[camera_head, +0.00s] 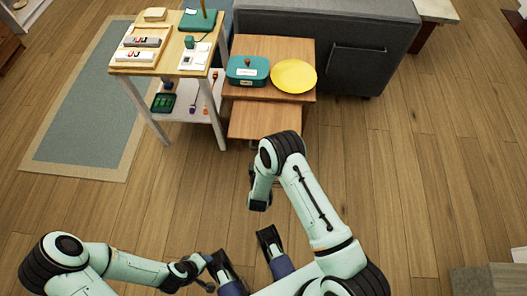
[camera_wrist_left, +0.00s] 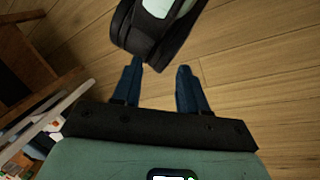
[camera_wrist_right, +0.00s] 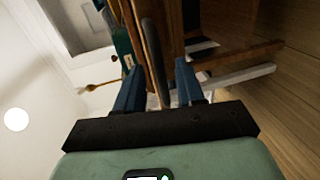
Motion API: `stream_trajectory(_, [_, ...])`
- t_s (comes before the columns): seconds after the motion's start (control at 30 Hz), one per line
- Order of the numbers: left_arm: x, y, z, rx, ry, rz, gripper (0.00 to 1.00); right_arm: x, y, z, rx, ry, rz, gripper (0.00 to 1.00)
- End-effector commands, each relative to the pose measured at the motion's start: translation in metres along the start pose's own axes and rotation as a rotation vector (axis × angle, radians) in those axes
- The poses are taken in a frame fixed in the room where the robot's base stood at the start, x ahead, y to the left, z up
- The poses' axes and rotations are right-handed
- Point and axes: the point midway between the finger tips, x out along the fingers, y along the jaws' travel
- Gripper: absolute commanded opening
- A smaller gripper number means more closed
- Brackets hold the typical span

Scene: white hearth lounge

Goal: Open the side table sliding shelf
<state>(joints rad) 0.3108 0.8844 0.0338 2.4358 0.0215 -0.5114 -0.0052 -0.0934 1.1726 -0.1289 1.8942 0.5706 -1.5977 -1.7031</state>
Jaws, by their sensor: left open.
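The wooden side table (camera_head: 303,93) stands beyond my arms, with a teal box (camera_head: 247,72) and a yellow plate (camera_head: 294,76) on top. Its lower wooden shelf (camera_head: 262,121) shows below and in front of the top's front edge; how far it is slid out I cannot tell. In the right wrist view a grey bar handle (camera_wrist_right: 154,58) stands between the fingers of my right gripper (camera_wrist_right: 158,85), which is open. That gripper is hidden behind its own arm in the head view. My left gripper (camera_head: 246,254) is open and empty, well short of the table.
A taller table (camera_head: 125,60) with white legs and several small items stands left of the side table. A grey sofa (camera_head: 385,40) is behind. My right arm's elbow is close ahead of my left gripper.

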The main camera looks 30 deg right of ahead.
Motion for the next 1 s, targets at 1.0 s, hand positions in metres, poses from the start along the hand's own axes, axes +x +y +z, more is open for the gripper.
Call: stream_trajectory(1.0, [-0.027, 0.009, 0.038, 0.009, -0.111, 0.005, 0.43, -0.132, 0.001, 0.0, 0.001, 0.0, 0.002, 0.38])
